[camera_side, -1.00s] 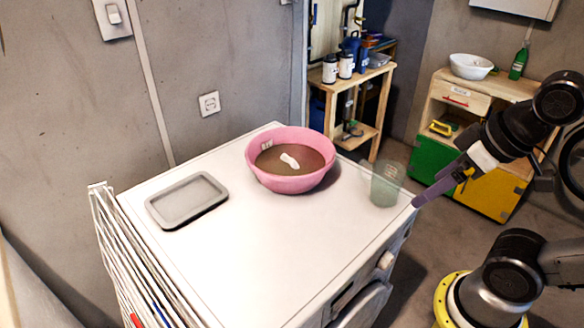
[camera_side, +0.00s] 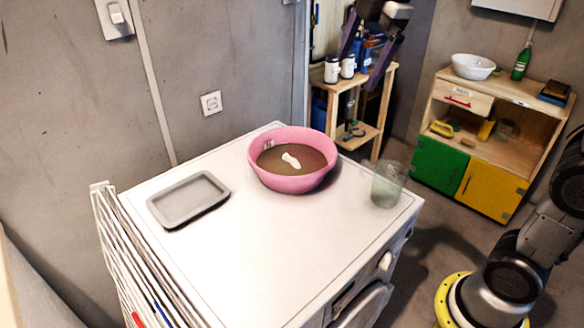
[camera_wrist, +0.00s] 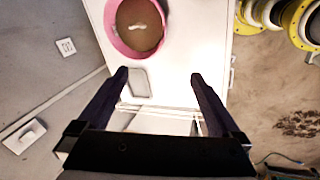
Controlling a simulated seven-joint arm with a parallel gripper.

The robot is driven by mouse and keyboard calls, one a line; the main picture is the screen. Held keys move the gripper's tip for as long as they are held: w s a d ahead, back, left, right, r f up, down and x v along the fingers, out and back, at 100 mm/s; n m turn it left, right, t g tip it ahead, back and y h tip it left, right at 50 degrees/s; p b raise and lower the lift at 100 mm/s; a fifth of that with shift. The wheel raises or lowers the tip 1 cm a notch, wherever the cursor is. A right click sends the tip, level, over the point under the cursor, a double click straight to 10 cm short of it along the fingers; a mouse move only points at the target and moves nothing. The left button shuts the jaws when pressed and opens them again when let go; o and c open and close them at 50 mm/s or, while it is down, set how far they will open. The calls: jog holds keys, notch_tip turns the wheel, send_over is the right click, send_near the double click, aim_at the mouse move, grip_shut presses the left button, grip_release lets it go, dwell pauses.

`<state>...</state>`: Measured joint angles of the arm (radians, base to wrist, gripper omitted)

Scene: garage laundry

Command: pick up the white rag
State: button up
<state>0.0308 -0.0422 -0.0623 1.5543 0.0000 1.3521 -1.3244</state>
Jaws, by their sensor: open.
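The white rag (camera_side: 291,160) is a small crumpled white piece in the brown contents of a pink basin (camera_side: 258,178); part of it may be under the surface. The basin stands on the white machine top. In the wrist view the rag (camera_wrist: 138,27) shows as a small pale strip in the basin (camera_wrist: 112,38), near the top edge. My gripper (camera_side: 357,74) is raised high at the top of the side view, apart from the rag. In the wrist view my gripper (camera_wrist: 160,76) has its two dark fingers spread wide with nothing between them.
A grey tray (camera_side: 188,200) lies left of the basin, and a translucent green cup (camera_side: 388,186) stands to its right near the machine's edge. A white wire rack (camera_side: 118,250) hangs at the left side. The front of the machine top (camera_side: 260,265) is clear.

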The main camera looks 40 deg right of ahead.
jog(key=w+d+f+n+g, duration=0.1)
jog(key=w+f+n, duration=0.2)
jog(key=w, duration=0.7)
jog(key=g, duration=0.3)
send_over(292, 158)
notch_tip(292, 158, down, 24)
jog(key=shift+a+r, duration=0.1)
jog(key=shift+f, duration=3.15)
jog(key=c, duration=1.2)
jog(key=shift+r, duration=0.1)
jog(key=shift+c, duration=0.2)
jog(key=shift+r, duration=0.1)
